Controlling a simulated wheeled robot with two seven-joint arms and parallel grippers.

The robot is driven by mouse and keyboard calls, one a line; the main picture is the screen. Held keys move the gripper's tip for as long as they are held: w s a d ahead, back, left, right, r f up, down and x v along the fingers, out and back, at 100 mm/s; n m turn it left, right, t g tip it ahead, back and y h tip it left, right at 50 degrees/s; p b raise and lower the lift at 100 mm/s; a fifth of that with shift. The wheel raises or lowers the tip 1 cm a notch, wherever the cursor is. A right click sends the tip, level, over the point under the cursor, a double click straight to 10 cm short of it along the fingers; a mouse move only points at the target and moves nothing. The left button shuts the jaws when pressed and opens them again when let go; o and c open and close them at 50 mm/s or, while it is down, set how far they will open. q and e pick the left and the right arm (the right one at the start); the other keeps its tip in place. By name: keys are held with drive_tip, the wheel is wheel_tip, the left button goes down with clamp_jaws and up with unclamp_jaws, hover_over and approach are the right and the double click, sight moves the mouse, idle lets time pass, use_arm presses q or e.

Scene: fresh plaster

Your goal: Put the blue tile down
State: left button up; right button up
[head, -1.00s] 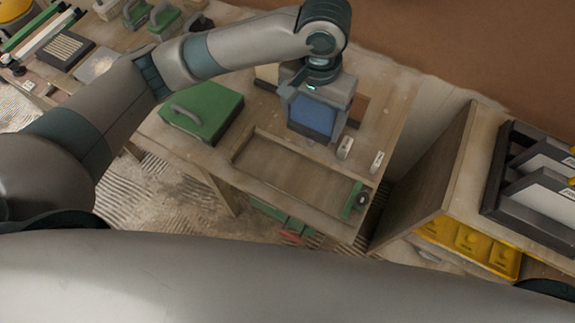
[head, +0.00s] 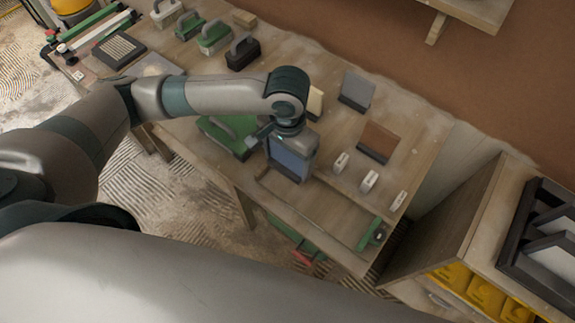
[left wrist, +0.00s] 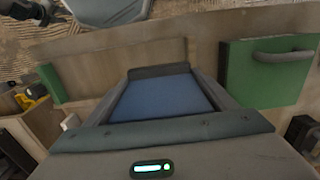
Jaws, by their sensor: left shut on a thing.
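The blue tile (head: 290,158) is upright in my left gripper (head: 291,148), whose jaws are shut on its sides. It also shows in the left wrist view (left wrist: 162,97), framed by the jaws. The gripper is over the back left part of a shallow wooden frame (head: 325,216) on the workbench (head: 424,143). I cannot tell whether the tile's lower edge touches anything. My right gripper is not in view.
A green case (head: 222,136) stands close left of the gripper. A brown tile (head: 379,139), a grey tile (head: 357,90) and small white blocks (head: 369,181) stand to the right. A green-ended piece (head: 370,234) sits at the frame's right end.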

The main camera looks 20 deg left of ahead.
sight(288, 169)
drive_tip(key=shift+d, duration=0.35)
use_arm(q)
wheel_tip(288, 169, down, 3)
drive_tip(key=shift+f+p, duration=0.2)
drive_tip(key=shift+p, duration=0.35)
drive_tip(key=shift+f, duration=0.3)
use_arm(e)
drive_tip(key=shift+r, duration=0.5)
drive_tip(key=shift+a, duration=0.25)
use_arm(q)
drive_tip(key=shift+f, duration=0.2)
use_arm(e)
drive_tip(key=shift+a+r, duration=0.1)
use_arm(q)
drive_tip(key=shift+s+f, duration=0.1)
drive_tip(key=shift+f, duration=0.1)
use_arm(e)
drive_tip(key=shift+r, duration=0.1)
